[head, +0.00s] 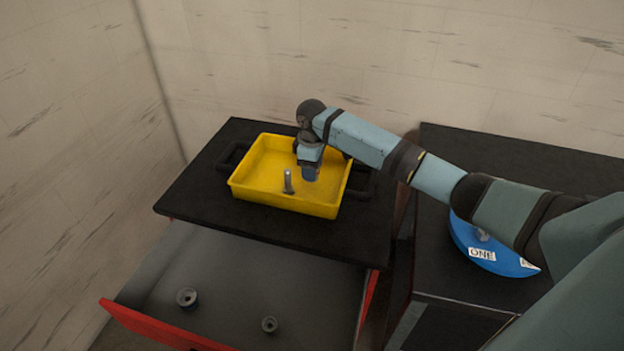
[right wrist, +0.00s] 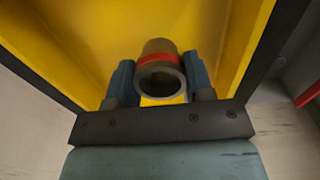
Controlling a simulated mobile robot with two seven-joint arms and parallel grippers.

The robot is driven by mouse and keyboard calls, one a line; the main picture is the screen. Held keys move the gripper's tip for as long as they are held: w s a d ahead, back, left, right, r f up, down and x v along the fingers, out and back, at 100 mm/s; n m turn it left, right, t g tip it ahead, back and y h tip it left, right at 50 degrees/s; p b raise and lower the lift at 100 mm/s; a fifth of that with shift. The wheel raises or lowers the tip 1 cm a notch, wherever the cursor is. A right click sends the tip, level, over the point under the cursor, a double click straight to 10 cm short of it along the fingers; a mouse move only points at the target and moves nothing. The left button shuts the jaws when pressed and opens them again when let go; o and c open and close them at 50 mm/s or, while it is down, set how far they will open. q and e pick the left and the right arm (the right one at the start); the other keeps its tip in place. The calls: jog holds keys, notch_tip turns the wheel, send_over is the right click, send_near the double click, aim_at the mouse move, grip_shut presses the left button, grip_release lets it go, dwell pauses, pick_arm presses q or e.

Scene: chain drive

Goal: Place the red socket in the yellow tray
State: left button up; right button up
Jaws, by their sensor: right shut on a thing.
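The yellow tray (head: 258,193) sits on the black top of the drawer cabinet, with black handles at its sides. My right gripper (head: 311,174) points down inside the tray's outline, right of its middle. In the right wrist view, the red socket (right wrist: 160,60), a grey-brown hollow cylinder with a red band, is between the two blue fingers of my right gripper (right wrist: 160,80), which is shut on it. My left gripper is not in view.
The open red-fronted drawer (head: 160,326) below holds two grey ring-like parts (head: 187,298). A blue disc (head: 487,250) labelled ONE lies on the black cabinet at right. Walls stand behind and left.

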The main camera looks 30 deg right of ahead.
aim_at(312, 190)
notch_tip(312, 190, down, 4)
jog(key=shift+f, duration=0.2)
jog(key=o, duration=1)
jog(key=shift+f, duration=0.15)
notch_tip(312, 190, up, 12)
jog(key=shift+r, duration=0.2)
